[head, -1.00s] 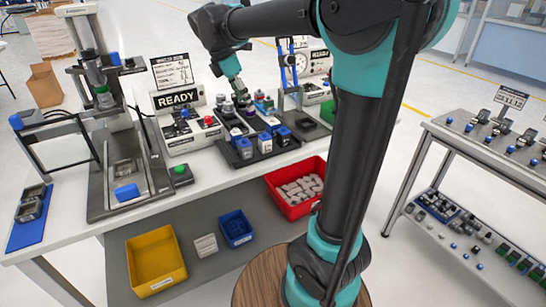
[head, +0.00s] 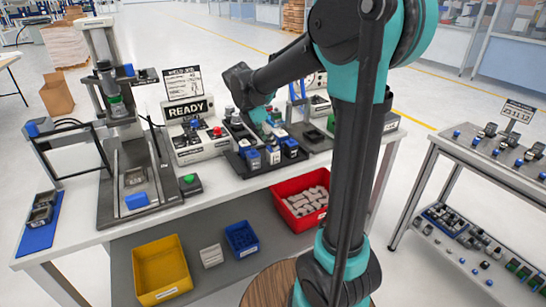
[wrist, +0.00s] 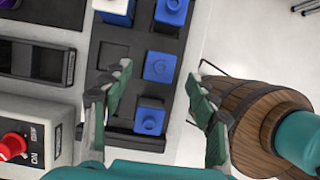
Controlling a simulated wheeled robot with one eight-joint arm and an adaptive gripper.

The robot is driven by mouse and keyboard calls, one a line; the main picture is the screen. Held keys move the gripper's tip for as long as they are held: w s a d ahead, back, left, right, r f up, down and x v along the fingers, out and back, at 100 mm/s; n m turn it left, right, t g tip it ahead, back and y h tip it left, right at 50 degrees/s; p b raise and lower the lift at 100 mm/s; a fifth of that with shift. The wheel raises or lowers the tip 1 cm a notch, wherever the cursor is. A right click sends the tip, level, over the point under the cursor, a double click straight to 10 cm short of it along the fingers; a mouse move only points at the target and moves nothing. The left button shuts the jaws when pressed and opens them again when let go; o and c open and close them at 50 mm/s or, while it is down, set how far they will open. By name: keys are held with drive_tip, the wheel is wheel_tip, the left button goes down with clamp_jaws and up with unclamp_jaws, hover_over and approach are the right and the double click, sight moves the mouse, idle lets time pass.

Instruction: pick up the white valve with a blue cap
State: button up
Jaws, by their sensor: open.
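Several blue-capped valves stand in a black tray (head: 237,165) on the workbench. In the head view, a white-bodied valve with a blue cap (head: 253,160) stands at the tray's front edge, with similar ones to its right. In the wrist view, one white body with a blue cap (wrist: 112,10) shows at the top. Other blue caps (wrist: 159,66) line up below me; their bodies are mostly hidden from above. My gripper (wrist: 160,82) is open and empty above this row, fingers spread to either side of it. In the head view my gripper (head: 264,122) is over the tray, its fingertips unclear.
A READY box (head: 197,130) with a red knob stands left of the tray. A press fixture (head: 115,110) is further left. A red bin (head: 300,196), a yellow bin (head: 161,270) and a blue crate (head: 241,239) sit on the lower shelf. A side rack (head: 460,190) stands right.

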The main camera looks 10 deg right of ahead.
sight(273, 156)
drive_tip(key=x, duration=0.5)
drive_tip(key=shift+c, duration=0.2)
drive_tip(key=c, duration=1.2)
